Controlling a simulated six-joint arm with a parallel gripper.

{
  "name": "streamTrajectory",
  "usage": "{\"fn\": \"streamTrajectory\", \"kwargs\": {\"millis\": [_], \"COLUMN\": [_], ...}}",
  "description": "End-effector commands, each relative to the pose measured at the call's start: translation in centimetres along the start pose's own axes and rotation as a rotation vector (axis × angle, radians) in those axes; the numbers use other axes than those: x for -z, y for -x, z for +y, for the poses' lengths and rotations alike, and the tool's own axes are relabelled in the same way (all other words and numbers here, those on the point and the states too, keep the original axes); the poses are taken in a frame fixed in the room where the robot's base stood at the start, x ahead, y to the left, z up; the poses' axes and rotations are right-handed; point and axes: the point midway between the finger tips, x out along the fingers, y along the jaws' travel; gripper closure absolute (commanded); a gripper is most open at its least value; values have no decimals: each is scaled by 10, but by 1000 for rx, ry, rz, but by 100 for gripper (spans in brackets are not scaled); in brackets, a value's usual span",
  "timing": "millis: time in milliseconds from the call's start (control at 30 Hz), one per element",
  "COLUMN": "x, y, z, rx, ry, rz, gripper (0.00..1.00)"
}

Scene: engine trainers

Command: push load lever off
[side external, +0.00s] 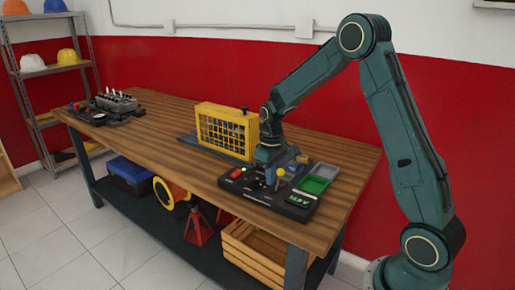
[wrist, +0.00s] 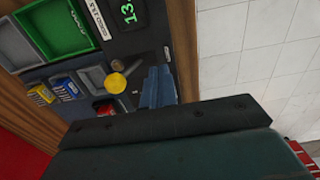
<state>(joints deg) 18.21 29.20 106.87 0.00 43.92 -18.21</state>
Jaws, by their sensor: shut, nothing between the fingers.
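A lever with a round yellow knob (side external: 281,172) stands on the dark control panel (side external: 262,196) at the near end of the bench. No label on it can be read. The knob also shows in the wrist view (wrist: 116,83), just left of my gripper's fingers. My gripper (side external: 269,178) points down over the panel, close beside the knob. Its blue-grey fingers (wrist: 158,80) are together and hold nothing. I cannot tell whether they touch the lever. The wrist housing hides the lower part of the wrist view.
The panel also holds a green tray (side external: 315,184), a grey tray (side external: 326,170), small blue and yellow boxes (wrist: 55,90), a red button (side external: 237,173) and a green-digit display (side external: 299,199). A yellow caged unit (side external: 226,131) stands close behind my gripper. The bench middle is clear.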

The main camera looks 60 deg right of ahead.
Motion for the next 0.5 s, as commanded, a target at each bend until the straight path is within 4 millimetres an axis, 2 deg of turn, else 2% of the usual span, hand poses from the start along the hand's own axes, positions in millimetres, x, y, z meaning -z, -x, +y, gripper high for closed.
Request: {"fn": "streamTrajectory", "kwargs": {"millis": [500], "x": [0], "y": [30], "z": [0], "rx": [-1], "ry": [0], "rz": [2], "gripper": [100]}}
